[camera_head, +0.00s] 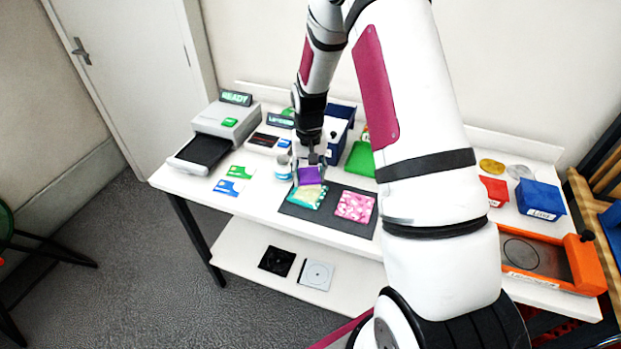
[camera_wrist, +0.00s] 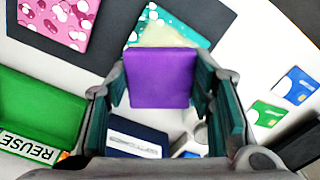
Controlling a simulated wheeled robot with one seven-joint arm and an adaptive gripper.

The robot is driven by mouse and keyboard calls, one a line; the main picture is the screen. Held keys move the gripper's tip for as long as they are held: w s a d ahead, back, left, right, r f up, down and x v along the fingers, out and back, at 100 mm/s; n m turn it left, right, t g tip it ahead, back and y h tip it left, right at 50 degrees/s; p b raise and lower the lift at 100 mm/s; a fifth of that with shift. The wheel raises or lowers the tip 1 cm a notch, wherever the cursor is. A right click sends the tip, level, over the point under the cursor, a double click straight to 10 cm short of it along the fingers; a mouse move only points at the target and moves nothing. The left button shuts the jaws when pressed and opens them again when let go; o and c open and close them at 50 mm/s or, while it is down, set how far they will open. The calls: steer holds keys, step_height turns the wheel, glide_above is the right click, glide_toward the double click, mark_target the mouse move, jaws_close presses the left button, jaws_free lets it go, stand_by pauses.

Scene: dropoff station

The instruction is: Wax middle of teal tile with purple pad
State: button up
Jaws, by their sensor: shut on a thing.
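A purple pad (camera_head: 310,175) is held in my gripper (camera_head: 309,168), right over the near mat. In the wrist view the purple pad (camera_wrist: 161,78) sits between the two fingers of my gripper (camera_wrist: 162,84), which is shut on it. The teal tile (camera_head: 304,199) lies on a dark mat (camera_head: 292,212), directly below and in front of the pad. The wrist view shows the teal tile (camera_wrist: 185,22) partly hidden behind the pad, with a pale yellowish patch on it. I cannot tell whether pad and tile touch.
A pink patterned tile (camera_head: 354,206) lies beside the teal one on the mat. Green and blue cards (camera_head: 229,187) lie left. A green bin marked REUSE (camera_wrist: 40,108) and a dark blue bin (camera_head: 335,135) stand behind. A grey machine (camera_head: 226,121) stands far left.

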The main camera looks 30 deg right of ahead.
steer(key=shift+r+p, duration=0.55)
steer(key=shift+r, duration=0.95)
